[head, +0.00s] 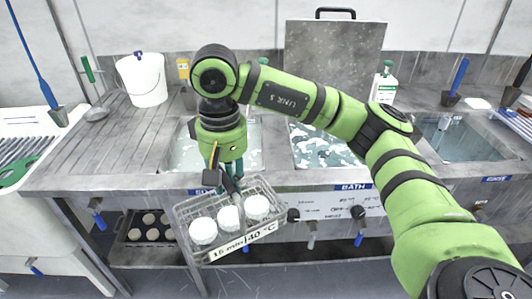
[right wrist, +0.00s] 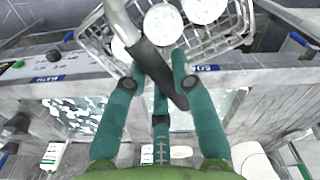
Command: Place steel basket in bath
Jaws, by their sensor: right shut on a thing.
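The steel basket (head: 183,217) is a wire tray with a tall handle and a tag reading "15 min/40 °C". It carries three white round pieces. My right gripper (head: 225,178) is shut on the handle and holds the basket in the air before the counter's front edge, left of the BATH label. In the right wrist view, the teal fingers (right wrist: 160,85) close around the dark handle grip, and the basket (right wrist: 228,42) shows at the top. The bath (head: 322,152) is the middle basin with rippled water, also seen in the right wrist view (right wrist: 88,118). My left gripper is out of view.
Another basin (head: 185,150) lies behind my right gripper, and a RINSE basin (head: 468,142) is at the right. A grey lid (head: 335,60) stands behind the bath. A white bucket (head: 143,80) and a bottle (head: 384,86) stand at the back. Valves hang below the counter edge.

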